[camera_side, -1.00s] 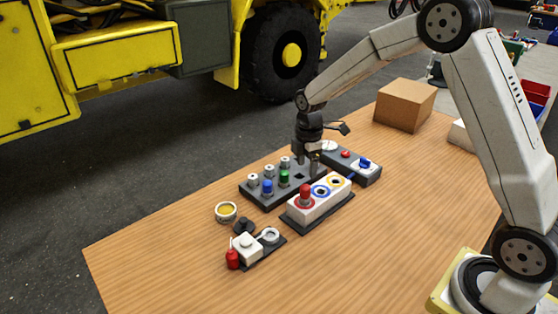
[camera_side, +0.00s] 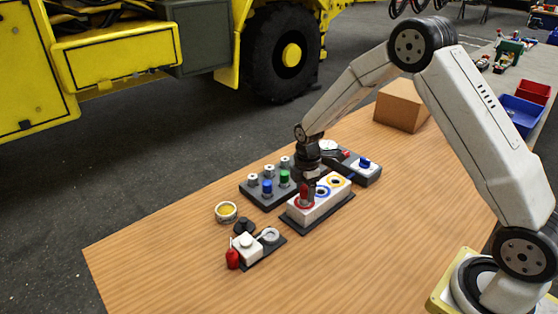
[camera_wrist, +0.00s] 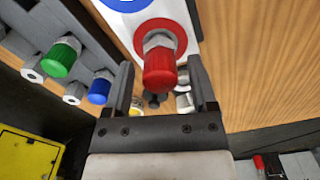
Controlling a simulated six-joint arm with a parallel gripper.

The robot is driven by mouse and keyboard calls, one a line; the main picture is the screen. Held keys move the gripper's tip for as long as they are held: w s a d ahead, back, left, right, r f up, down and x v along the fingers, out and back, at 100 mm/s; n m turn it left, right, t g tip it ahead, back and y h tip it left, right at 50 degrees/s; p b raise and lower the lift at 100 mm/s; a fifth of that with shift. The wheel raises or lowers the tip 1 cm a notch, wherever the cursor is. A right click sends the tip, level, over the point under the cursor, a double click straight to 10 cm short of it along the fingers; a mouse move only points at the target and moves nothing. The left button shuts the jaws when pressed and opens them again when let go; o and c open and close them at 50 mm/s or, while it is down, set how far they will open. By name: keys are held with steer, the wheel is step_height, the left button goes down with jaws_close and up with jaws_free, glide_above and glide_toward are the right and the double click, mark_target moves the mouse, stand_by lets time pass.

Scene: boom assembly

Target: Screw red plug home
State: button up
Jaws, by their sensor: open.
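The red plug (camera_side: 304,200) stands upright at the red-ringed place on the white block (camera_side: 320,207). In the wrist view the red plug (camera_wrist: 160,70) has a silver hex collar, with the red ring (camera_wrist: 177,32) around its base. My gripper (camera_wrist: 161,76) is open, and in that view its two fingers appear on either side of the red cap, with gaps. In the side view my gripper (camera_side: 309,184) is just above the plug and partly hides it. I cannot tell how deep the plug sits. The blue and yellow rings on the block hold no plug.
A dark rack (camera_side: 258,192) with blue and green plugs and several silver fittings stands just left of my gripper. A dark switch panel (camera_side: 362,172) lies behind. A small fixture with a red bottle (camera_side: 233,259) and a yellow-filled cup (camera_side: 226,212) are nearer left. The front table is clear.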

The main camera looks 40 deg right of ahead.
steer(key=shift+f, duration=0.2)
stand_by(0.4)
jaws_close()
steer(key=m, duration=1.2)
stand_by(0.5)
steer(key=shift+m, duration=0.3)
